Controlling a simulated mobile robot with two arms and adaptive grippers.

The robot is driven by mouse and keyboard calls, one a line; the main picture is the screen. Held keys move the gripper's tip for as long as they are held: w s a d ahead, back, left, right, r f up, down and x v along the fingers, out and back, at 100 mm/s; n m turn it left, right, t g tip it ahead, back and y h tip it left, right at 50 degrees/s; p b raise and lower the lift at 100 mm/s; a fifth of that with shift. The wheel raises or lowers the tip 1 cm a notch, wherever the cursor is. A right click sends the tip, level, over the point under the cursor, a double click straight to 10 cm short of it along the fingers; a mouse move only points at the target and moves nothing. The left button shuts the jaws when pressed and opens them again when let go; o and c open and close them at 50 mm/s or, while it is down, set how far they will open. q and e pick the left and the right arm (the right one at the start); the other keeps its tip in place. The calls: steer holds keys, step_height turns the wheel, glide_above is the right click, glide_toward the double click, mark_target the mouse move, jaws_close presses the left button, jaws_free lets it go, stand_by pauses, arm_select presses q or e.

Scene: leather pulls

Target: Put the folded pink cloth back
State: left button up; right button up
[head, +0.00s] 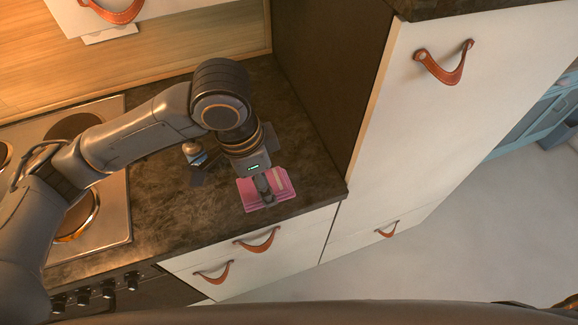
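The folded pink cloth (251,197) lies on the dark stone counter near its front edge, left of the tall white cabinet. My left gripper (266,196) reaches down over the middle of the cloth from the left, with its fingers pointing at the front. The fingers overlap the cloth in the head view and hide part of it. I cannot tell whether they touch it, or whether they are open or shut. A pale strip shows on the cloth just right of the fingers. My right gripper is not in view.
A small dark object with a shiny top (193,150) stands on the counter (165,205) behind the gripper. A stove (117,215) is at the left. The tall white cabinet (440,110) closes off the right side. Drawers with leather pulls (258,240) are below.

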arm_select(q)
steer(key=w+d+f, duration=0.1)
steer(key=w+f, duration=0.1)
steer(key=w, duration=0.1)
steer(key=w+d+f+p, duration=0.1)
steer(key=w+f, duration=0.1)
steer(key=w, duration=0.1)
steer(key=w+d+f+p, duration=0.1)
steer(key=w+f, duration=0.2)
steer(key=shift+w+f, duration=0.35)
steer(key=shift+f, duration=0.15)
step_height(320, 180, down, 3)
steer(key=shift+w+d+p, duration=0.15)
steer(key=shift+p, duration=0.6)
steer(key=shift+f, duration=0.2)
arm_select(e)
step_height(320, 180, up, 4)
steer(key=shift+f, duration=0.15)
arm_select(q)
steer(key=o, duration=1.1)
steer(key=shift+f, duration=0.15)
steer(key=shift+c, duration=0.2)
steer(key=shift+o, duration=0.2)
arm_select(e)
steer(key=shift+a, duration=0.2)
